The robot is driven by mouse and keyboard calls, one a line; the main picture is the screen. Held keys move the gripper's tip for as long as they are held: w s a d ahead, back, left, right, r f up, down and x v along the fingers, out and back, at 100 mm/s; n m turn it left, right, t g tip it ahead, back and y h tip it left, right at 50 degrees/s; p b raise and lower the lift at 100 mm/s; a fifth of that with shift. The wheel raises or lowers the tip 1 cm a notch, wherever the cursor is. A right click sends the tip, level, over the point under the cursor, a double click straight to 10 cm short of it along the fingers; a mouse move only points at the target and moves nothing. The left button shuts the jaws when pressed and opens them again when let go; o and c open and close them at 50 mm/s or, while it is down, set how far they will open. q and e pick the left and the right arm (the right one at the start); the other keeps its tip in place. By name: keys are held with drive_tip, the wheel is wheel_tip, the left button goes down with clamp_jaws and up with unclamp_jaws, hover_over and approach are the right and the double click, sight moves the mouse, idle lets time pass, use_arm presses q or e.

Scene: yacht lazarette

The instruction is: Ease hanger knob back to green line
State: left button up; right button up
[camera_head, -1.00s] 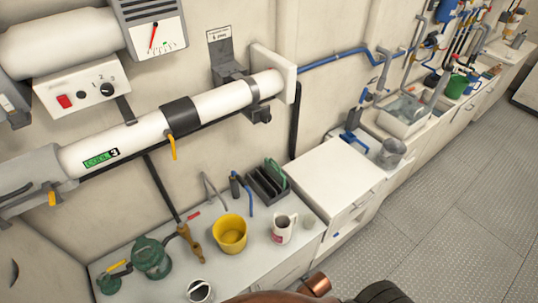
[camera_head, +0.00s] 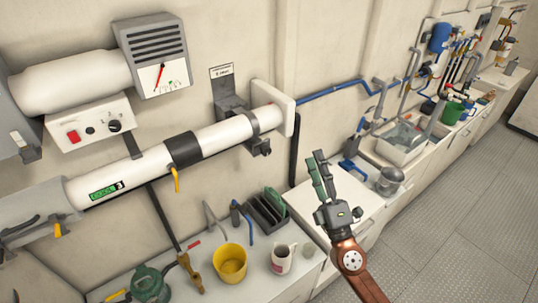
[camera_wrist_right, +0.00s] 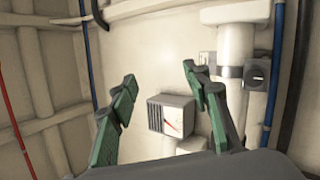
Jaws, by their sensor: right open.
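A grey-and-white gauge box (camera_head: 155,60) hangs on the wall at the upper left. Its red needle points up and slightly right, away from small green marks at the dial's lower right. A dark clamp with a knob-like block (camera_head: 261,147) holds the right end of the white pipe (camera_head: 215,137); I cannot read any line on it. My right gripper (camera_head: 320,160) is open and empty, right of and apart from the clamp. In the right wrist view, its green-padded fingers (camera_wrist_right: 158,88) frame the gauge box (camera_wrist_right: 172,115); a dark square knob (camera_wrist_right: 257,72) shows right of them. My left gripper is not in view.
Below the pipe, the counter holds a yellow bucket (camera_head: 229,263), a mug (camera_head: 283,258), a dark rack (camera_head: 266,213) and a green pump (camera_head: 150,283). A control box (camera_head: 93,125) with a switch and dial sits under the gauge. Floor (camera_head: 450,215) at right is clear.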

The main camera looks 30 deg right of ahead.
drive_tip(key=w+a+r+n+y, duration=0.2)
drive_tip(key=a+n+y, duration=0.45)
drive_tip(key=n, duration=0.25)
drive_tip(key=n+g, duration=0.6)
drive_tip(key=n, duration=0.6)
approach(268, 152)
drive_tip(key=w, duration=0.2)
drive_tip(key=shift+m, duration=0.3)
drive_tip(key=w, duration=0.2)
drive_tip(key=w+p, duration=0.2)
drive_tip(key=w, duration=0.1)
drive_tip(key=shift+w+a, duration=0.35)
drive_tip(key=shift+w, duration=0.05)
drive_tip(key=shift+w+a, duration=0.1)
drive_tip(key=shift+w, duration=0.6)
drive_tip(key=shift+c, duration=0.3)
